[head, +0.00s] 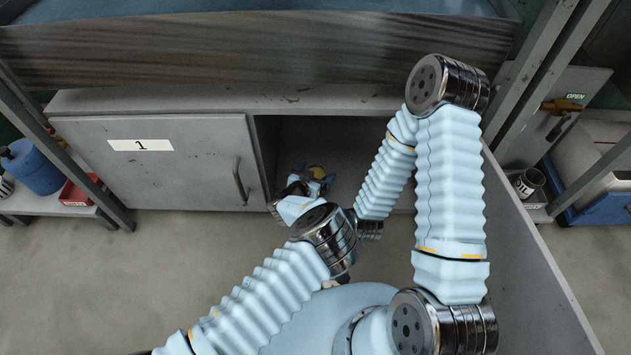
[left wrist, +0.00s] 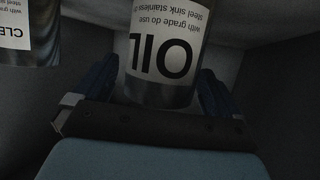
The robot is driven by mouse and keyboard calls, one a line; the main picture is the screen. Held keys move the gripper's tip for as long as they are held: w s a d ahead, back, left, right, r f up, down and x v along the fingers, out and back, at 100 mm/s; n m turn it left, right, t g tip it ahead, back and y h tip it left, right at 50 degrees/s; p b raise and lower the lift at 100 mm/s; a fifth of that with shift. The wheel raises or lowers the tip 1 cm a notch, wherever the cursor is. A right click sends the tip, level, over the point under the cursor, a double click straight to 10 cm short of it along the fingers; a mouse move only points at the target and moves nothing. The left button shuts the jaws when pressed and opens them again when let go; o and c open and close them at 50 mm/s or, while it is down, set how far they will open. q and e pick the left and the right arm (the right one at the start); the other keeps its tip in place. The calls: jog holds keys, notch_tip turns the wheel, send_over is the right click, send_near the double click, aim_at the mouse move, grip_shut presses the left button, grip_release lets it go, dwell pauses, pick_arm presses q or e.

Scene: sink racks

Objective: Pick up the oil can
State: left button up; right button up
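The oil can (left wrist: 162,50) fills the middle of the left wrist view, a cylinder with a white label reading OIL upside down. My left gripper (left wrist: 158,88) has its dark blue fingers on either side of the can. A gap shows between the left finger and the can; the right finger is close to it, and I cannot tell if it touches. In the head view my left gripper (head: 306,182) reaches into the open cabinet, with a round yellowish top between its fingers. My right arm folds down in front of the cabinet; its gripper is hidden.
Another can (left wrist: 28,32), labelled CLE..., stands at the upper left of the left wrist view. In the head view, the cabinet door marked 1 (head: 165,165) is closed left of the opening. The open door (head: 540,250) is at the right. A sink (head: 250,45) is above.

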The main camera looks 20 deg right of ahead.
pick_arm(q)
jog(key=shift+r, duration=0.1)
jog(key=c, duration=1.3)
